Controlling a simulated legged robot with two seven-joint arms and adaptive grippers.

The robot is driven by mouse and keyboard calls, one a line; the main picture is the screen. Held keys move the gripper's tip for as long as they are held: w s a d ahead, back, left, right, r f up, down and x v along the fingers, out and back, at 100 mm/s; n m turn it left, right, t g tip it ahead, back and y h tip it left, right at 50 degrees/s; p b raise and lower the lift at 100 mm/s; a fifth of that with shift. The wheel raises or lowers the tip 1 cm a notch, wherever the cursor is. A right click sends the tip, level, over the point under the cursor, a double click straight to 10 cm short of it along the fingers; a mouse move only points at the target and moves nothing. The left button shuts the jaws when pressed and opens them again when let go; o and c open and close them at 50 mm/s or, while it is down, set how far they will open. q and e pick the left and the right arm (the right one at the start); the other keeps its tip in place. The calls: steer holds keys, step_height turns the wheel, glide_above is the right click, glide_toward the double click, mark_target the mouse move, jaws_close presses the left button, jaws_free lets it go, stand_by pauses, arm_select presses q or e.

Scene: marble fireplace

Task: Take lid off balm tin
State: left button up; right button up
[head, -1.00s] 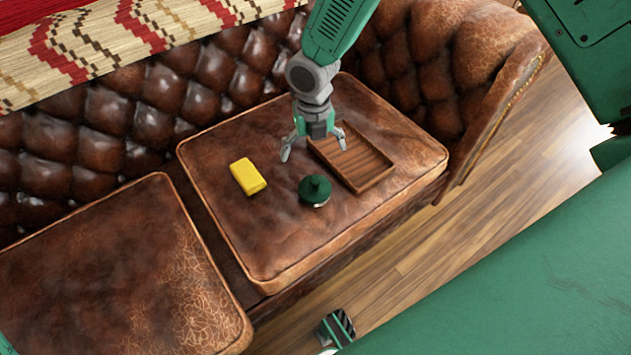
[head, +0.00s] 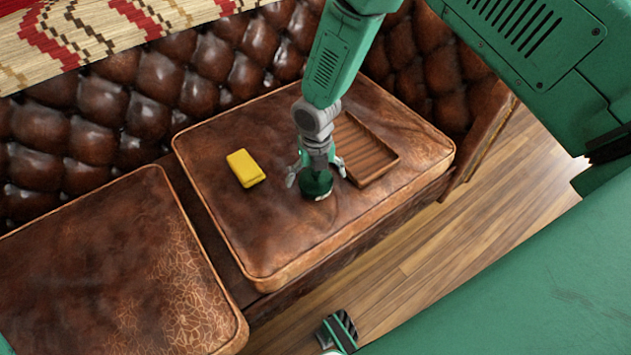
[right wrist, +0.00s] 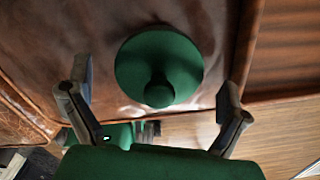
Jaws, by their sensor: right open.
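The balm tin with its dark green round lid (head: 316,188) sits on the brown leather seat cushion (head: 250,230). In the right wrist view the lid (right wrist: 160,62) shows from above, with a round knob in its middle. My right gripper (head: 317,178) is over the tin, pointing down. Its open fingers (right wrist: 155,80) stand on either side of the lid, with gaps to it in the right wrist view. It holds nothing. In the head view the gripper hides part of the lid. I do not see my left gripper.
A yellow block (head: 245,168) lies on the cushion left of the tin. A slatted wooden tray (head: 372,165) lies close to the right, partly behind my right gripper. The tufted sofa back (head: 150,85) rises behind. The cushion's front part is clear.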

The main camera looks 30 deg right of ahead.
steer(key=shift+r, duration=0.1)
steer(key=shift+c, duration=0.4)
steer(key=c, duration=1)
arm_select(q)
steer(key=shift+r, duration=0.1)
arm_select(e)
steer(key=shift+r, duration=0.1)
